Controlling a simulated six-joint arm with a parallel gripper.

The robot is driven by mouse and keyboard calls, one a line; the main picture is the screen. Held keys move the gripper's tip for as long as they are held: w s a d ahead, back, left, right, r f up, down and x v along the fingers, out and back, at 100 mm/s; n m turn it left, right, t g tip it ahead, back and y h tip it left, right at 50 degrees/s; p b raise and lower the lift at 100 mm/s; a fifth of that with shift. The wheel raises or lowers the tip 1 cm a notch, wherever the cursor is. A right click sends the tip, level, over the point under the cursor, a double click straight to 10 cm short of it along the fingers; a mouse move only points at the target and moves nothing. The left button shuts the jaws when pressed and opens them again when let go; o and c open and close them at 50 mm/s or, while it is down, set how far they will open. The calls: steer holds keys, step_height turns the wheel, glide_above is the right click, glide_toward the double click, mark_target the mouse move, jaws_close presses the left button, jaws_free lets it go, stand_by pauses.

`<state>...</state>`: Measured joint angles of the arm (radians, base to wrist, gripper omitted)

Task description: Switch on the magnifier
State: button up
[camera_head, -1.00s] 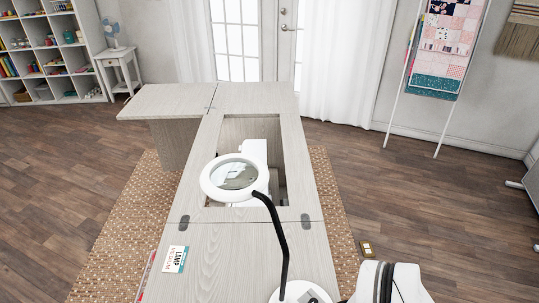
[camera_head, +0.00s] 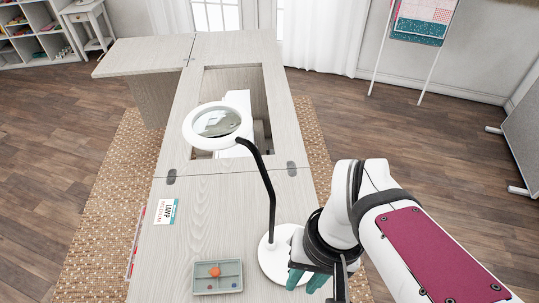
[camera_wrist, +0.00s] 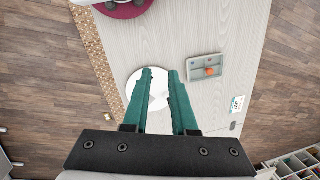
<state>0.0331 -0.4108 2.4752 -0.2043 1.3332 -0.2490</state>
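The magnifier lamp has a white ring head (camera_head: 218,124) with a clear lens, held over the cabinet's opening on a black bent arm (camera_head: 266,190). Its round white base (camera_head: 278,258) stands on the cabinet top, and the base also shows in the wrist view (camera_wrist: 133,82). The lamp's switch cannot be made out. My gripper (camera_head: 306,283) has teal fingers and is over the right side of the base. In the wrist view my gripper (camera_wrist: 160,74) has its two fingers apart with nothing held, and they cover part of the base.
A grey divided tray (camera_head: 218,277) with an orange item lies left of the base. A lamp card (camera_head: 166,211) lies near the cabinet's left edge. A white machine (camera_head: 238,101) sits in the opening (camera_head: 207,80). The cabinet top (camera_head: 215,220) between is clear.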

steer(key=w+d+f+n, duration=0.1)
steer(key=w+n, duration=0.2)
steer(key=w+d+f+n, duration=0.1)
steer(key=w+f+n, duration=0.1)
steer(key=w+n, duration=0.1)
steer(key=w+d+f+n+g, duration=0.1)
steer(key=w+n, duration=0.2)
steer(key=w, duration=0.1)
steer(key=shift+w+f+n, duration=0.2)
steer(key=shift+f+n, duration=0.05)
steer(key=shift+n, duration=0.05)
jaws_close()
steer(key=shift+w+d+f+n, duration=0.1)
steer(key=shift+w+f+n, duration=0.1)
steer(key=shift+w+n, duration=0.15)
steer(key=f, duration=0.4)
steer(key=s+a+f, duration=0.1)
steer(key=f, duration=0.4)
steer(key=a+f, duration=0.1)
steer(key=f, duration=0.3)
steer(key=shift+s+f, duration=0.4)
steer(key=shift+s+a+f, duration=0.1)
steer(key=shift+a+f, duration=0.05)
steer(key=shift+f, duration=0.05)
